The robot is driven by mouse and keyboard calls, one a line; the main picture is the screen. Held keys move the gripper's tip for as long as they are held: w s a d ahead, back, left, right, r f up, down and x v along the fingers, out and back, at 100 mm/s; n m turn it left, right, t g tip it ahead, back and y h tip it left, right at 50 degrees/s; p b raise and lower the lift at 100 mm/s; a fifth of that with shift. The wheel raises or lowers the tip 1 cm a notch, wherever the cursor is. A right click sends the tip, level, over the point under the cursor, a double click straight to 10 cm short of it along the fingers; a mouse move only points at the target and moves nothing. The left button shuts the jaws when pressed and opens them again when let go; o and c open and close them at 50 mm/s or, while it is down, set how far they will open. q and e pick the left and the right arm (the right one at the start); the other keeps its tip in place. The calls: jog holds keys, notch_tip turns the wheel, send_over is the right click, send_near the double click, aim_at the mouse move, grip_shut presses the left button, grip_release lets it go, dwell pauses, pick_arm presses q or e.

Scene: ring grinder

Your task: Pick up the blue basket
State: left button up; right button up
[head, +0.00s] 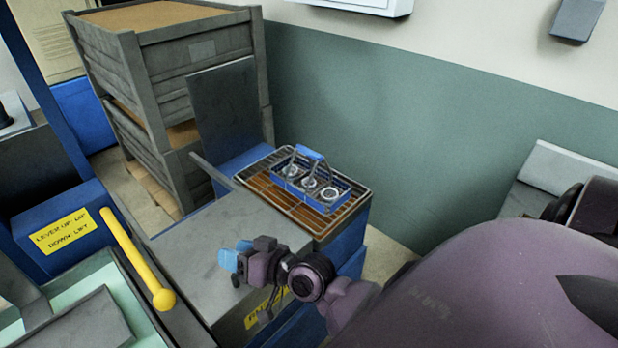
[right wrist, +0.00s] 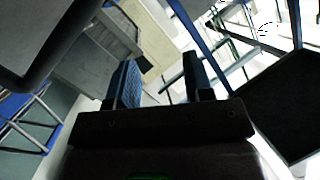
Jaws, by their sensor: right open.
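The blue basket (head: 311,186) stands upright in a wire tray (head: 268,200) on a blue stand in the head view. It has a blue handle across the top and holds several metal rings or round parts. My right gripper (head: 233,261) is over the grey tabletop, left of and nearer than the basket, and apart from it. In the right wrist view its two fingers (right wrist: 160,85) are spread with nothing between them. The basket cannot be made out for sure in the right wrist view. My left gripper is not in view.
A yellow lever (head: 135,258) stands up at the left beside a blue machine with a yellow label (head: 63,231). Grey stacked crates (head: 170,80) stand behind. A dark upright panel (head: 223,108) rises behind the tray. The grey tabletop (head: 215,235) is mostly clear.

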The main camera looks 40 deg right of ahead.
jog(key=w+d+r+m+t+h, duration=0.2)
jog(key=w+d+r+m+t, duration=0.1)
jog(key=w+r+m+t, duration=0.3)
jog(key=m+g+h, duration=1.7)
jog(key=m+h, duration=0.5)
jog(key=m, duration=0.4)
send_near(307, 154)
jog(key=x, duration=0.5)
jog(key=shift+b+x, duration=1)
jog(key=shift+x, duration=1.15)
grip_shut()
jog(key=shift+r, duration=0.1)
